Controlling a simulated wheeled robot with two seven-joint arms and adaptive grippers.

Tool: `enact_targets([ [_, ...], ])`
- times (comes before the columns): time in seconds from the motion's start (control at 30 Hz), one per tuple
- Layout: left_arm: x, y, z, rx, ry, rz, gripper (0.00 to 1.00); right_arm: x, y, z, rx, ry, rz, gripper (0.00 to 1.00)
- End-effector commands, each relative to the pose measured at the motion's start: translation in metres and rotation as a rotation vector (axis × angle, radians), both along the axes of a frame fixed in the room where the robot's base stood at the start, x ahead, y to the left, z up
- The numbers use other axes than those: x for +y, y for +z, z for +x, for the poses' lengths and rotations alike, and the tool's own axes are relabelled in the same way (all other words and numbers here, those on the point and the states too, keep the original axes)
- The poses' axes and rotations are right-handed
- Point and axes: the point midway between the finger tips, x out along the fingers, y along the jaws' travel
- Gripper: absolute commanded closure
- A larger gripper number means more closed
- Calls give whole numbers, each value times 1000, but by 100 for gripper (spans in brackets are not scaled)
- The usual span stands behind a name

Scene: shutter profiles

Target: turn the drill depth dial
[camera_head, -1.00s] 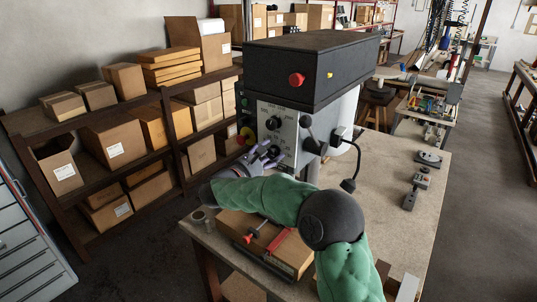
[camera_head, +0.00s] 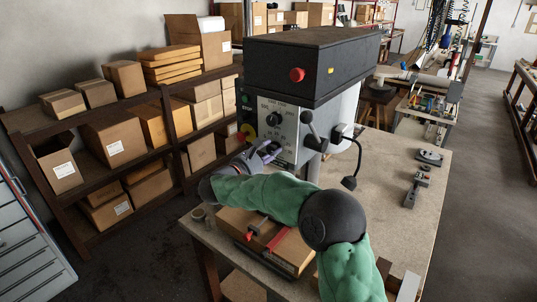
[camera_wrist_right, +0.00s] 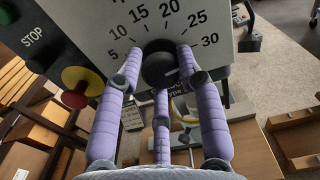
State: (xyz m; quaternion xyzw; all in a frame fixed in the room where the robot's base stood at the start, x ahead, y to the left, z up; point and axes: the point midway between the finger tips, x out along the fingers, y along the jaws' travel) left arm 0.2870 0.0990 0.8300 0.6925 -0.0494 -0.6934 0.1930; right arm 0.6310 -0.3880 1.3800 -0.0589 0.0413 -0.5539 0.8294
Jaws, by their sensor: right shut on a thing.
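The drill depth dial (camera_wrist_right: 158,68) is a round black knob on the drill press's pale front panel. Numbers from 5 to 30 are printed around its upper side in the right wrist view. A light mark shows on its lower right. My right gripper (camera_wrist_right: 160,62) has purple padded fingers shut around the dial, two at its sides and one below. In the head view, my right gripper (camera_head: 268,150) is against the lower panel and hides most of the dial. My left gripper is not in view.
Another black knob (camera_head: 274,118) sits above on the panel, with a lever (camera_head: 309,122) to its right. A red button (camera_wrist_right: 74,76) on a yellow disc lies left of the dial. A box (camera_head: 240,222) with red-handled tools stands below my right arm.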

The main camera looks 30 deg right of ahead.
Motion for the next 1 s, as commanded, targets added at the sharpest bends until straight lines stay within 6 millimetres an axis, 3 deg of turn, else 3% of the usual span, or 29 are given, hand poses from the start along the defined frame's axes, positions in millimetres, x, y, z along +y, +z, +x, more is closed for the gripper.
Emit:
enact_targets([
  [0.47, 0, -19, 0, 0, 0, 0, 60, -1, 7, 1, 385, -2, -171, 95],
  [1.0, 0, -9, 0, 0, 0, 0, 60, 0, 9, 3, 858, -3, -366, 95],
])
